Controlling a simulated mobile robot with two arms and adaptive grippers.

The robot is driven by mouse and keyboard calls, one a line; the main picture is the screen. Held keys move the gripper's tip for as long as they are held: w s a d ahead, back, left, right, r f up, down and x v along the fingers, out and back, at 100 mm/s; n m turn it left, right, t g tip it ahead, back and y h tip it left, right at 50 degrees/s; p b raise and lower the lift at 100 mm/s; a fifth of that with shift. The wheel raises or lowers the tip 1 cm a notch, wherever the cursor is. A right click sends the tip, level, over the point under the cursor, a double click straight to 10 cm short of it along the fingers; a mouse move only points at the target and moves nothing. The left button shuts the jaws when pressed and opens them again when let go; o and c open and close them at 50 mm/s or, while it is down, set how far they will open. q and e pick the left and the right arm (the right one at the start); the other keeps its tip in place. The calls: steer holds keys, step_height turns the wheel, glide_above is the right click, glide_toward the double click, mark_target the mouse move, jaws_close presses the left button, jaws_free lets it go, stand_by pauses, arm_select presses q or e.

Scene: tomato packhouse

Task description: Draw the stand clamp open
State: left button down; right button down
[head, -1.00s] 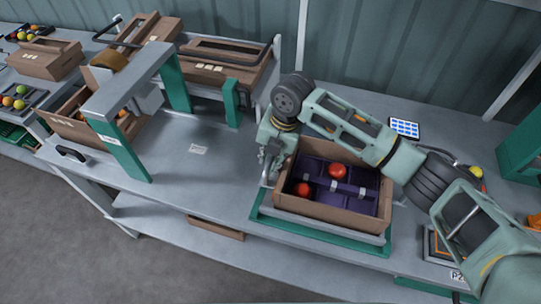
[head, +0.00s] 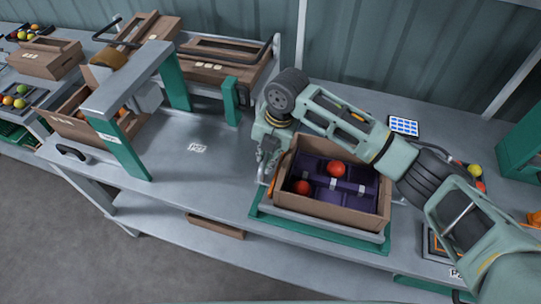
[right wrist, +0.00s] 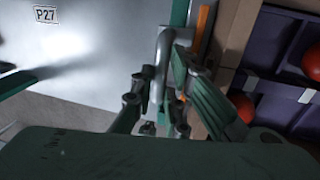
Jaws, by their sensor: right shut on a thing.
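The stand (head: 320,232) is a green and grey frame on the bench, with a brown cardboard carton (head: 335,209) on it. The stand clamp has a grey bent bar handle (right wrist: 161,62), seen in the right wrist view beside the carton's left side. An orange strip (right wrist: 203,30) lies between the handle and the carton. My right gripper (head: 264,160) is at the carton's left side. In the right wrist view, its fingers (right wrist: 158,98) are shut around the handle. They partly hide the clamp's lower end. My left gripper is not in view.
The carton holds a dark purple tray (head: 330,183) and two red tomatoes (head: 336,168). A label marked P27 (head: 197,148) lies on clear bench to the left. A grey and green gantry (head: 130,80) stands further left. A tablet (head: 404,126) lies behind my right arm.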

steer(key=a, duration=0.1)
steer(key=w+a, duration=0.1)
steer(key=a, duration=0.1)
steer(key=shift+r, duration=0.1)
steer(key=c, duration=2.2)
jaws_free()
steer(key=shift+o, duration=0.9)
steer(key=shift+a, duration=0.25)
steer(key=shift+d, duration=0.1)
step_height(320, 180, up, 12)
steer(key=d, duration=0.2)
steer(key=shift+s+d, duration=0.15)
steer(key=shift+s, duration=0.2)
steer(key=shift+f, duration=0.25)
